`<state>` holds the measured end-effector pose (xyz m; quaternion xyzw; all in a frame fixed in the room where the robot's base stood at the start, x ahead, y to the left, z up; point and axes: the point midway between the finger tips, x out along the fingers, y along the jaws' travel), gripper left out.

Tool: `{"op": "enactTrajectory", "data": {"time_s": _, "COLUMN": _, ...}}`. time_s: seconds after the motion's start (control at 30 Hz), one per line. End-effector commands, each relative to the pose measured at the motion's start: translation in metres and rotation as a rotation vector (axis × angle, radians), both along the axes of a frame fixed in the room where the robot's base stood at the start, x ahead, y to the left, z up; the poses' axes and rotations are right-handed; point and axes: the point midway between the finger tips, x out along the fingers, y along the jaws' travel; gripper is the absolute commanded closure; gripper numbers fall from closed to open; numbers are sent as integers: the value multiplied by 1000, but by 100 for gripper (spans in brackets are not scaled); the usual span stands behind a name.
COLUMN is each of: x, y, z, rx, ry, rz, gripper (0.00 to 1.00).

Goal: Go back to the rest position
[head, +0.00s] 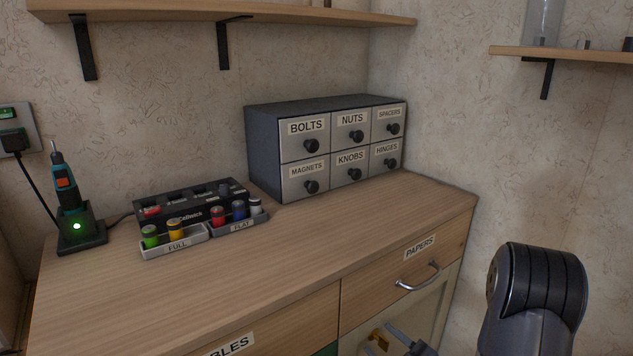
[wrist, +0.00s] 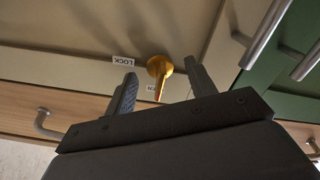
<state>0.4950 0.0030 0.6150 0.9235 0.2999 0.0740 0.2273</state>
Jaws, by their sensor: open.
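My gripper (wrist: 160,71) is open in the wrist view, with one dark finger at each side of a yellow turn knob (wrist: 159,69). The knob shows between the fingertips, with gaps on both sides; how far it is in depth I cannot tell. It sits on a pale door front (wrist: 75,40) beside an upside-down LOCK label (wrist: 123,61). A second label beside the knob is partly hidden. In the head view the yellow knob (head: 378,338) shows at the bottom edge, next to grey parts of my gripper, mostly cut off.
The wooden counter (head: 300,255) carries a drawer cabinet (head: 330,150), a battery charger with several coloured cells (head: 190,215) and a screwdriver in its dock (head: 70,200). The PAPERS drawer handle (head: 420,277) sticks out above the knob. Green fronts with metal handles (wrist: 262,35) stand beside it.

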Motion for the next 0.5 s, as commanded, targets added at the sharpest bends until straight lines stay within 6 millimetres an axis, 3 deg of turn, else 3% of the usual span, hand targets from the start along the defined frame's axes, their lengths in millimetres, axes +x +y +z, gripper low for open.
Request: {"op": "enactTrajectory", "data": {"time_s": 0.5, "x": 0, "y": 0, "z": 4, "rx": 256, "ry": 187, "rz": 1, "gripper": 47}}
